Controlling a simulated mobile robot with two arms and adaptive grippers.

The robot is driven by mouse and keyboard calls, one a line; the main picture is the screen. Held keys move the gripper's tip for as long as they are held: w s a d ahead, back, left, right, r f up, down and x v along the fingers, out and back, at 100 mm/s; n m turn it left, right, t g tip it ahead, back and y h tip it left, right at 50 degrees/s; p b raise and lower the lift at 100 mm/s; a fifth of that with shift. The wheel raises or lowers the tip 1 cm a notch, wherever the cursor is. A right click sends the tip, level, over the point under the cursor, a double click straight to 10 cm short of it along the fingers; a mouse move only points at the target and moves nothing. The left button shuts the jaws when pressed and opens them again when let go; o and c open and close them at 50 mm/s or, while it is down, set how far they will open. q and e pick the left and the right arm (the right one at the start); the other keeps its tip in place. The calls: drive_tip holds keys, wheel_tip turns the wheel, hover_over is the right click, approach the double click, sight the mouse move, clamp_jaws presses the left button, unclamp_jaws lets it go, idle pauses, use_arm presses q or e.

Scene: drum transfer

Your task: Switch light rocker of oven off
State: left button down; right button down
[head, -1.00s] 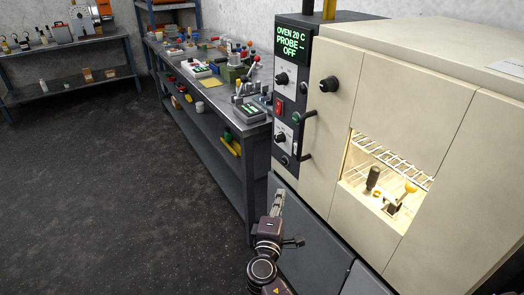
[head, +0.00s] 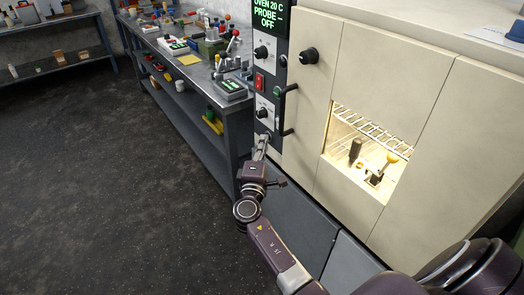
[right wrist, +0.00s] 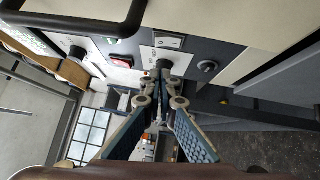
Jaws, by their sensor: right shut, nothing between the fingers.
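The cream oven (head: 385,95) stands at the right with a dark control panel carrying a lit display. A white rocker (right wrist: 170,41) sits on the panel's lower part in the right wrist view; it is small in the head view (head: 277,123). A red switch (head: 259,81) is above it. The oven window (head: 335,140) is brightly lit. My right gripper (right wrist: 165,78) is shut and empty, its tips just in front of a black knob beside the rocker. In the head view the gripper (head: 262,145) is low at the panel. My left gripper is not visible.
A black bar handle (head: 290,110) stands out from the oven door close to the panel. A grey workbench (head: 185,65) with several tools and boxes runs along the left. The dark floor (head: 90,190) is clear.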

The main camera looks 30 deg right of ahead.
sight(277, 128)
drive_tip(key=w+d+p, duration=0.1)
drive_tip(key=w+d, duration=0.1)
drive_tip(key=d, duration=0.4)
drive_tip(key=shift+w+r, duration=0.35)
drive_tip(key=shift+r, duration=0.05)
drive_tip(key=r+m+g+p, duration=0.1)
drive_tip(key=p, duration=0.2)
drive_tip(key=shift+d+r, duration=0.1)
drive_tip(key=shift+d, duration=0.3)
drive_tip(key=shift+f+b, duration=0.35)
